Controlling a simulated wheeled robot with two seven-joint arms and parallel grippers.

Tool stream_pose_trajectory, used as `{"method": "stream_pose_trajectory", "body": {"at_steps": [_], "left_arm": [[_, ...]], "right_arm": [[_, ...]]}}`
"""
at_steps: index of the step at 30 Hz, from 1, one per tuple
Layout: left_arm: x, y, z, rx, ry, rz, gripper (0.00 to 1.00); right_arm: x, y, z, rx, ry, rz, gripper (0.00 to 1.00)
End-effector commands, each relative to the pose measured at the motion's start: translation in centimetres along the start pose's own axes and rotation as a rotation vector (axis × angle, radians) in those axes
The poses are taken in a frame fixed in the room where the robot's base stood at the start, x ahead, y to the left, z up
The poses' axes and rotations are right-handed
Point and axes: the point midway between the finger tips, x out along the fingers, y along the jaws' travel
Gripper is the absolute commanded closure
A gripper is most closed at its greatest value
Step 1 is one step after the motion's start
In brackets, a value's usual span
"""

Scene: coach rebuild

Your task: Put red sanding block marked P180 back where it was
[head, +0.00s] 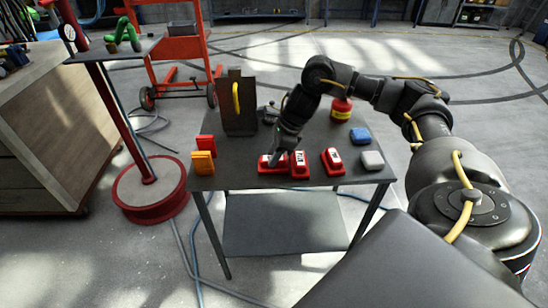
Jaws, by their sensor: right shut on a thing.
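Three red blocks with pale labels are near the front of the dark table (225,182); the print is too small to read, so I cannot tell which is P180. The left red block (265,166) lies crosswise under my right gripper (278,158). The middle red block (299,168) is close to its right, and the right red block (332,161) stands apart. My right gripper reaches down from the back and is shut on the left red block, partly hiding it. I cannot tell whether that block touches the table. My left gripper is out of view.
A dark upright holder (239,105) with a yellow handle stands at the back left. Orange (203,163) and red (206,144) pieces sit at the left edge.

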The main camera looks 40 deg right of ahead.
Motion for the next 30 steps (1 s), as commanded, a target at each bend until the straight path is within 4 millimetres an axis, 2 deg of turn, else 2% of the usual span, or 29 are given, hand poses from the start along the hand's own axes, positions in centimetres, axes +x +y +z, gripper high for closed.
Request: {"method": "stream_pose_trajectory", "body": {"at_steps": [8, 9, 14, 24, 26, 30], "left_arm": [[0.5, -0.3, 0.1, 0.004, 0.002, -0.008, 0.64], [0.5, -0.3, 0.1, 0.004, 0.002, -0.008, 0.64], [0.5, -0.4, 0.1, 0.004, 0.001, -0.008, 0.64], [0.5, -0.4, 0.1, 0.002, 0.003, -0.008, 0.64], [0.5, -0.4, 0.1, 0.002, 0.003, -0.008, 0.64], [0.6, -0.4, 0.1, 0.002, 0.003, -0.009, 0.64]], "right_arm": [[0.4, 0.0, -0.2, 0.001, 0.0, -0.002, 0.98], [0.5, 0.0, -0.2, 0.001, 0.0, -0.001, 0.67], [0.5, 0.0, -0.2, 0.001, 0.0, -0.001, 0.48], [0.1, -0.1, -0.2, 0.001, -0.001, -0.002, 0.48], [-0.5, -0.1, -0.2, 0.001, -0.003, -0.004, 0.48], [-3.0, -0.1, -0.2, 0.0, -0.003, -0.006, 0.48]]}}
